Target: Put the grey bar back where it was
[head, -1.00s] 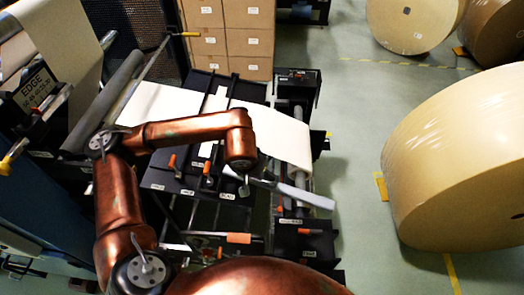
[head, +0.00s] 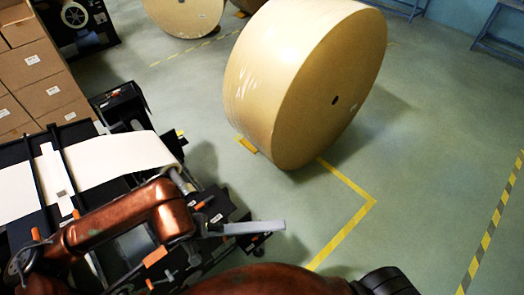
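The grey bar (head: 254,228) is a light, straight bar. It sticks out to the right from the end of my copper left arm, roughly level in the picture, over the right edge of the machine. My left gripper (head: 208,229) is at the bar's left end and appears shut on it; the fingers are small and partly hidden by my arm. My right gripper does not show.
A dark machine (head: 112,110) with a white web (head: 110,158) and orange handles fills the left. A large kraft roll (head: 270,90) stands on the floor beyond. Cardboard boxes (head: 35,75) are stacked at upper left. Yellow-lined floor (head: 430,150) is open at right.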

